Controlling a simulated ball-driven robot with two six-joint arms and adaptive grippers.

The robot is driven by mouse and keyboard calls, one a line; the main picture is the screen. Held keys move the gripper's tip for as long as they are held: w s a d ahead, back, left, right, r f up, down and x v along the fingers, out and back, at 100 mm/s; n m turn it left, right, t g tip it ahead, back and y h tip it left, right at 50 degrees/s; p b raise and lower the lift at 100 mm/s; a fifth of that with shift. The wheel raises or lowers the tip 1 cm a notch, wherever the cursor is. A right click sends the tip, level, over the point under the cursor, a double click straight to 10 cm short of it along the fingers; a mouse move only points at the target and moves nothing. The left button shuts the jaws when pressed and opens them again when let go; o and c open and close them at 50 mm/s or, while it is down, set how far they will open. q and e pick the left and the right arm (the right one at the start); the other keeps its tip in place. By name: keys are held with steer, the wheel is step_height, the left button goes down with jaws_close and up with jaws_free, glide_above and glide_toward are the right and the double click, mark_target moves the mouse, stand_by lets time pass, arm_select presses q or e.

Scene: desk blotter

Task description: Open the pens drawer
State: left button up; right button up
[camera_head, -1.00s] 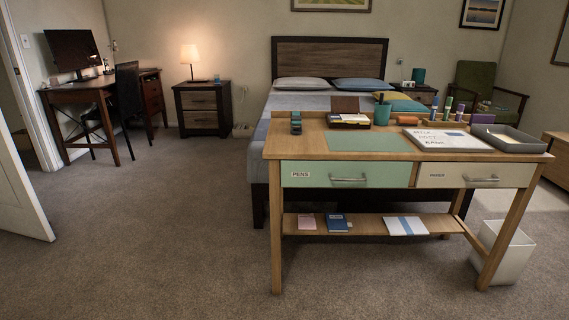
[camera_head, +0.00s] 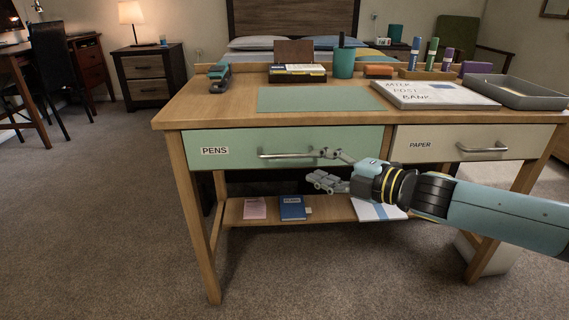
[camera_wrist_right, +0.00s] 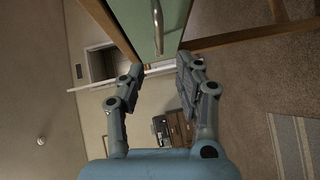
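The pens drawer (camera_head: 240,140) is the pale green left drawer of the desk, with a "PENS" label (camera_head: 215,151). Its front looks flush with the desk. Its silver bar handle (camera_head: 285,155) is horizontal and also shows at the top of the right wrist view (camera_wrist_right: 157,25). My right gripper (camera_head: 322,167) comes in from the right, fingers spread and empty. In the head view its upper finger overlaps the handle's right end. In the right wrist view the open fingers (camera_wrist_right: 160,75) lie below the handle in the picture, apart from it. My left gripper is out of view.
On the desktop are a green blotter (camera_head: 318,98), a stapler (camera_head: 219,73), a cup (camera_head: 344,64), a box sign and a grey tray (camera_head: 520,92). A lower shelf (camera_head: 335,210) holds notebooks.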

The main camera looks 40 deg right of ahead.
mark_target(287, 157)
steer(key=p+x, duration=0.1)
steer(key=x, duration=0.8)
steer(key=shift+w, duration=0.15)
steer(key=shift+w+a+f, duration=0.1)
steer(key=shift+w, duration=0.3)
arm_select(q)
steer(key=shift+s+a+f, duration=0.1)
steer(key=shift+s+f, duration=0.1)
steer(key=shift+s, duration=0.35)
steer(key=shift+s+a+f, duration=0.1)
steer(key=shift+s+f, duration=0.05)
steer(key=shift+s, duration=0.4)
arm_select(e)
jaws_close()
